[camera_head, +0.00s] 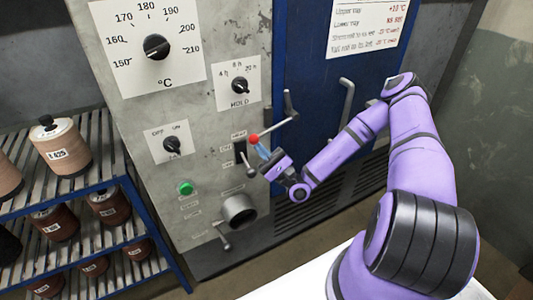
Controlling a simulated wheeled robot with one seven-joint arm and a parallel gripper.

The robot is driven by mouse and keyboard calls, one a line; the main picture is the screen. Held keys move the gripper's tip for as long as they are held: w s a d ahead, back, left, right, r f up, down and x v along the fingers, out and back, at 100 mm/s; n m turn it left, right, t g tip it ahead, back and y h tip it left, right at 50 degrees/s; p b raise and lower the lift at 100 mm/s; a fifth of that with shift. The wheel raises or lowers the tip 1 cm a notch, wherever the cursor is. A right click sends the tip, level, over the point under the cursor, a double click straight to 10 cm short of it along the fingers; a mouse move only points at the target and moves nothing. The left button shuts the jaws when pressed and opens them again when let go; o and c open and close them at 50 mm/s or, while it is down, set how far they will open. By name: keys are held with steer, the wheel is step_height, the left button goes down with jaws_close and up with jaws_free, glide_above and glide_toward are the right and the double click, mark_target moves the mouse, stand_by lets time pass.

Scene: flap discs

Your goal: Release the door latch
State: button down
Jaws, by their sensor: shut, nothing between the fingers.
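The blue door (315,85) of the grey cabinet looks closed. At its left edge is a grey metal lever (277,126), which I take to be the latch; its arm slants down-left to a red ball knob (253,139). A grey bar handle (346,98) stands on the door further right. My gripper (261,149) is shut and empty, with its fingertips just below and right of the red knob. I cannot tell whether they touch it.
The grey control panel (205,100) carries dials, a green button (185,187), a small black lever (240,152) close left of my gripper, and a round port (238,210). A rack (95,185) with spools stands at left. A white surface (310,283) lies at the bottom.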

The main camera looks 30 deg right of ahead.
steer(key=shift+a+r, duration=0.4)
steer(key=shift+r, duration=0.4)
steer(key=shift+r, duration=0.15)
steer(key=s+d+f, duration=0.2)
steer(key=f, duration=0.4)
steer(key=s+d+f, duration=0.2)
steer(key=f, duration=0.4)
steer(key=shift+s+d, duration=0.35)
steer(key=shift+d, duration=0.05)
